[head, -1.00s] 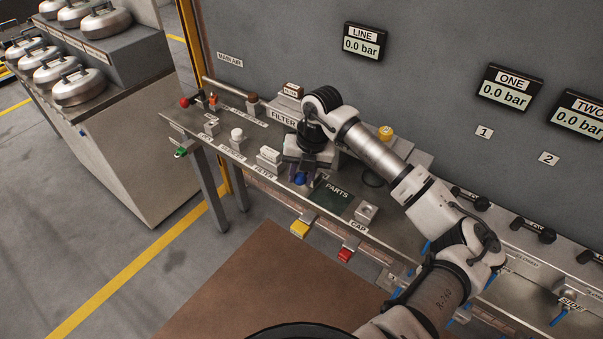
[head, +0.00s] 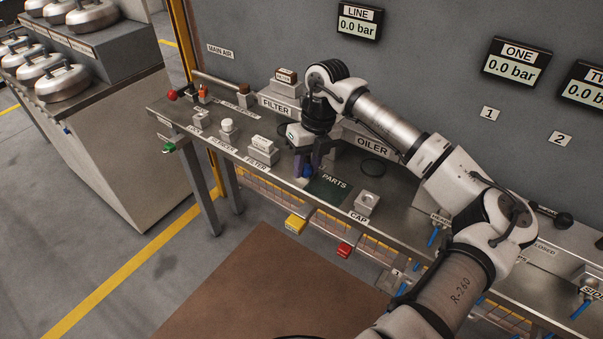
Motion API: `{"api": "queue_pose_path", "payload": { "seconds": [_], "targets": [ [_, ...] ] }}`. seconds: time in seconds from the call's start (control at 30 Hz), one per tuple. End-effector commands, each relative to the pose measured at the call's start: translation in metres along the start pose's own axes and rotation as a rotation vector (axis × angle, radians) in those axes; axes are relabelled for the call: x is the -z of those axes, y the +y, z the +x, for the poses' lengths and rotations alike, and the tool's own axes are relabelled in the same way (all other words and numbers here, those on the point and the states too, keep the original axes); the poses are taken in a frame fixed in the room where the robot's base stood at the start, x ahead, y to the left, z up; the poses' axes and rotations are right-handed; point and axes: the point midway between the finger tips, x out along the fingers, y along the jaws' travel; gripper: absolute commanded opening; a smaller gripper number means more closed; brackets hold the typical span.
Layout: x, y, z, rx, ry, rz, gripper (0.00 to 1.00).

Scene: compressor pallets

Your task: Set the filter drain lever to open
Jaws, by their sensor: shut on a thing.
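My gripper (head: 306,168) points down at the front of the bench, just left of the dark PARTS mat (head: 328,190). The FILTER label (head: 275,106) is on the raised block behind and left of my gripper. My wrist hides the area right of that label, so the filter body does not show clearly.
The OILER label (head: 374,145) is right of my gripper, with a dark ring (head: 373,167) below it. A CAP block (head: 366,203) stands near the front edge. A small white block (head: 263,150) stands left of my gripper. The LINE display (head: 358,24) reads 0.0 bar.

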Motion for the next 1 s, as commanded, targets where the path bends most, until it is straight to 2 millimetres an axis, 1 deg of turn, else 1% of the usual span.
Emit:
{"api": "queue_pose_path", "payload": {
  "seconds": [0.03,0.3,0.5,0.7,1.0],
  "targets": [
    [0.001,-0.004,0.003,0.004,0.007,-0.04,0.06],
    [0.004,-0.014,-0.001,0.004,0.055,-0.284,0.06],
    [0.005,-0.021,-0.004,0.003,0.083,-0.435,0.06],
    [0.006,-0.026,-0.005,0.003,0.104,-0.542,0.06],
    [0.005,-0.029,-0.007,0.003,0.117,-0.615,0.06]
  ]
}}
